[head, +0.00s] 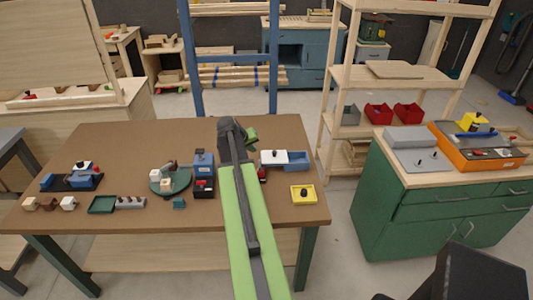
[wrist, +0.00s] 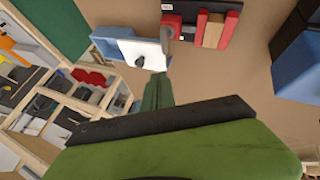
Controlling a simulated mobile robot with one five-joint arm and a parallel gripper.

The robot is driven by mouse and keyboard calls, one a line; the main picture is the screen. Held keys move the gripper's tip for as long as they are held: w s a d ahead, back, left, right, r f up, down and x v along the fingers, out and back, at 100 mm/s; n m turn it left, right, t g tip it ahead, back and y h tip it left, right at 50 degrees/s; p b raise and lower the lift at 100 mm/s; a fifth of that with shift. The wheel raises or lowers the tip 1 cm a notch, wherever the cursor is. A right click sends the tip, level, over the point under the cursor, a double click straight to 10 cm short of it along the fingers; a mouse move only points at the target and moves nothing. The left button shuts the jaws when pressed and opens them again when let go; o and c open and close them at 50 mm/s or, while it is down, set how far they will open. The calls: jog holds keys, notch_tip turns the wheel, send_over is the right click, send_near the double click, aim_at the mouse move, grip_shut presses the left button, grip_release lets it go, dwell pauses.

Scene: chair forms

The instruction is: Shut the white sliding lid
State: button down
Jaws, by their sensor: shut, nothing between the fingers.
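The white sliding lid (head: 274,156) with a dark knob sits on a blue box (head: 297,160) at the right back of the brown table. The lid covers the box's left part, and the right part is open. In the wrist view the white lid (wrist: 148,50) is at upper middle, with the open blue part (wrist: 105,40) to its left. My gripper (head: 251,134) is shut and empty, behind and left of the lid in the head view. In the wrist view its green fingers (wrist: 158,92) point toward the lid's edge; whether they touch cannot be told.
A red holder with wooden blocks (wrist: 212,32) stands beside the box, mostly hidden by my arm in the head view. A yellow tray (head: 303,194) lies in front of the box. A blue box (head: 204,163) stands left of my arm. The table's right edge is close.

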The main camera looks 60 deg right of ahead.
jog(key=b, duration=0.9)
send_near(271, 156)
jog(key=w+f, duration=0.1)
jog(key=f, duration=0.2)
jog(key=w+f, duration=0.1)
jog(key=f, duration=0.1)
jog(key=shift+w+d, duration=0.1)
jog(key=shift+w, duration=0.2)
jog(key=shift+s+d+r+p, duration=0.3)
jog(key=shift+s+d, duration=0.15)
jog(key=shift+d, duration=0.1)
jog(key=shift+s+d+r+p, duration=0.25)
jog(key=shift+s+d, duration=0.15)
jog(key=shift+d, duration=0.1)
jog(key=shift+s+d, duration=0.4)
jog(key=shift+d, duration=0.05)
